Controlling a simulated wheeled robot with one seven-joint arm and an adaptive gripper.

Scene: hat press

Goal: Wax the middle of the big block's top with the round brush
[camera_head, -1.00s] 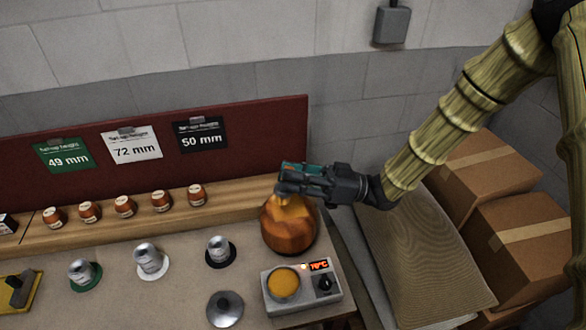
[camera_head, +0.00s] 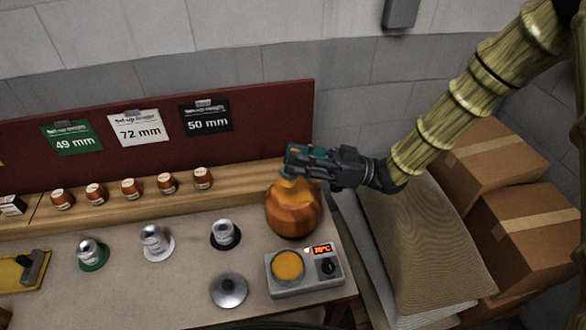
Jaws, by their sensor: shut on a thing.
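The big block (camera_head: 294,218) is a rounded, glossy orange-brown wooden form at the right end of the bench. A paler yellow-orange patch shows on its top. My gripper (camera_head: 290,165) is above the block's top, shut on the round brush (camera_head: 288,174). Only a small part of the brush shows below the fingers. Its bristle end is close to the block's top; I cannot tell whether it touches. The wax pot (camera_head: 288,265), round and filled with yellow-orange wax, sits on a grey heater with a red display in front of the block.
A round grey metal lid (camera_head: 229,290) lies left of the heater. Cardboard boxes (camera_head: 525,230) and sacks (camera_head: 425,240) are at the right.

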